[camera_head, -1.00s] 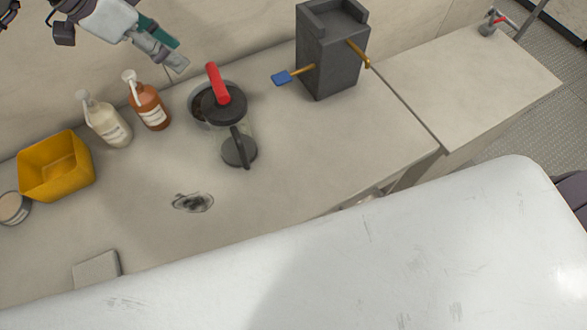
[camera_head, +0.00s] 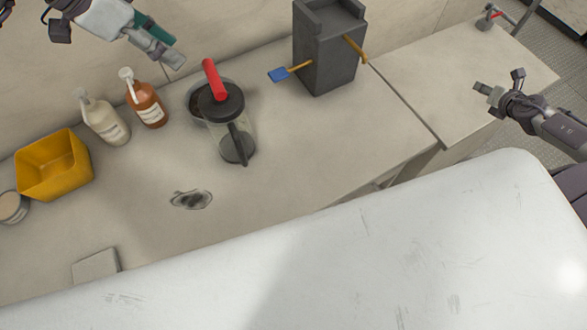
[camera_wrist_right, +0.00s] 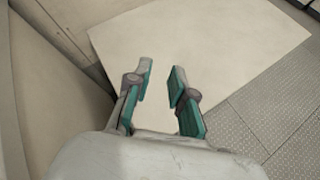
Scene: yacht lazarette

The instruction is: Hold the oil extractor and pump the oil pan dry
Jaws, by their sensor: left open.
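The oil extractor (camera_head: 236,140) stands upright on the counter, a clear jar with a dark lid, a dark side handle and a red top handle. The round oil pan (camera_head: 194,103) is just behind and left of it, partly hidden by the extractor; I cannot tell how much oil is in it. My left gripper (camera_head: 166,48) is open and empty at the upper left, apart from the extractor. My right gripper (camera_head: 492,93) is far right of the extractor, above the side counter. In the right wrist view this gripper (camera_wrist_right: 161,84) is open with nothing between its fingers.
A brown bottle (camera_head: 147,104), a cream bottle (camera_head: 105,122) and a yellow bin (camera_head: 53,166) stand left. A dark grey block-shaped stand (camera_head: 328,62) with a blue-tipped tool (camera_head: 280,75) stands right. A drain (camera_head: 190,199) lies in front. A white surface (camera_head: 330,260) fills the foreground.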

